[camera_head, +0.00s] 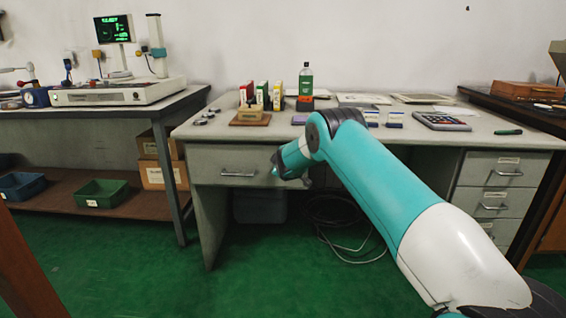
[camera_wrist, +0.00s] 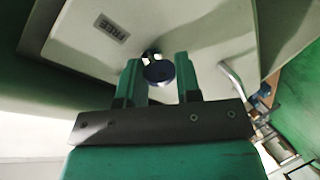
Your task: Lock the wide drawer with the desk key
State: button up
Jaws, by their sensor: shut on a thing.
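The wide drawer (camera_head: 212,163) is the pale drawer under the desk's left side, and it looks shut. Its front (camera_wrist: 85,55), with a small label, fills much of the wrist view. The bar handle (camera_wrist: 232,80) is at the right there. My gripper (camera_wrist: 160,78) is close in front of the drawer front, shut on the desk key (camera_wrist: 158,74), whose round dark blue head shows between the fingers. A small metal part shows beyond the head, at the drawer face. I cannot tell whether the key is in the lock.
Narrow drawers (camera_head: 492,190) stand at the right. Under the desk are a grey bin (camera_head: 260,206) and coiled cables (camera_head: 335,215). The green floor in front is clear.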

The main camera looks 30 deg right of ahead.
jog(key=n+g+h, duration=0.2)
jog(key=n, duration=0.1)
jog(key=shift+f+n, duration=0.1)
jog(key=shift+n, duration=0.3)
dwell(0.5)
jog(key=o, duration=0.6)
jog(key=p+v, duration=0.3)
jog(key=v, duration=1.4)
jog(key=shift+s+a, duration=0.1)
jog(key=shift+a, duration=0.2)
